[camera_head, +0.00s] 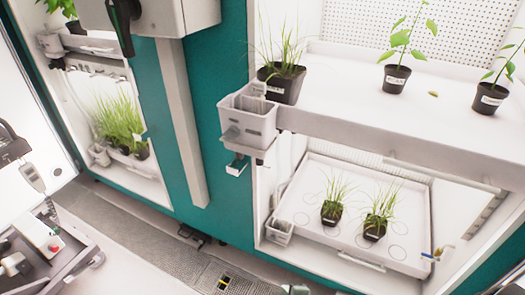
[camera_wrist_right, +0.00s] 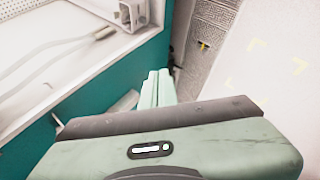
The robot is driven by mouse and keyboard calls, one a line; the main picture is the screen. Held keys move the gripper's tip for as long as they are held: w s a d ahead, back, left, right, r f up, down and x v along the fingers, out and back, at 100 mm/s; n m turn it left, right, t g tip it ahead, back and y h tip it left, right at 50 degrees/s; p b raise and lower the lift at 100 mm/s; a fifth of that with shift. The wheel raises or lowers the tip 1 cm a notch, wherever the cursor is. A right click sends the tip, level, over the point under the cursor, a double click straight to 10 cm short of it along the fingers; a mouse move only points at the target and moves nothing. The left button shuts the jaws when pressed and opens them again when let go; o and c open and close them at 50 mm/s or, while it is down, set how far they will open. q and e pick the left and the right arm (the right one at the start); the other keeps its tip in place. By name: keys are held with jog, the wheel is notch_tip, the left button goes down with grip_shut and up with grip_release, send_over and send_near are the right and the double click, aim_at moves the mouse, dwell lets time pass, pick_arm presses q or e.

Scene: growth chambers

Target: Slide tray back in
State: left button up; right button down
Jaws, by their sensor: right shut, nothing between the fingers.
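The white tray (camera_head: 299,218) lies on the lower level of the right growth chamber. It has a raised rim, a front handle bar (camera_head: 360,261) and round outlines on its floor. Two dark pots with grassy plants, one left (camera_head: 331,213) and one right (camera_head: 375,229), stand upright on it. How far its front sits from the chamber opening is hard to tell. My right gripper (camera_head: 295,289) just shows at the bottom edge, in front of and below the tray. In the right wrist view its pale green fingers (camera_wrist_right: 157,88) are together and empty. My left gripper is not in view.
The upper shelf (camera_head: 350,125) above the tray bears several potted plants. A small white basket (camera_head: 279,231) stands left of the tray and shows in the wrist view (camera_wrist_right: 132,12). A cart (camera_head: 50,250) stands at left.

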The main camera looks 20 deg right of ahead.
jog(key=w+a+r+n+t, duration=0.1)
jog(key=w+r+t, duration=0.15)
jog(key=r, duration=0.65)
jog(key=w+a+r+n+t, duration=0.1)
jog(key=w+a+r+n, duration=0.15)
jog(key=r, duration=0.65)
jog(key=n+t+p, duration=0.1)
jog(key=t+p, duration=0.1)
jog(key=t, duration=0.4)
send_near(259, 147)
jog(key=s+a, duration=0.3)
jog(key=s, duration=0.4)
jog(key=w+d+p, duration=0.1)
jog(key=w, duration=0.3)
jog(key=w+d+p, duration=0.1)
jog(key=w+p, duration=0.1)
jog(key=w, duration=0.2)
jog(key=w+d+p, duration=0.1)
jog(key=w+p, duration=0.1)
jog(key=w, duration=0.2)
jog(key=shift+w+d+r, duration=0.2)
jog(key=shift+w+r, duration=0.1)
jog(key=shift+w, duration=0.05)
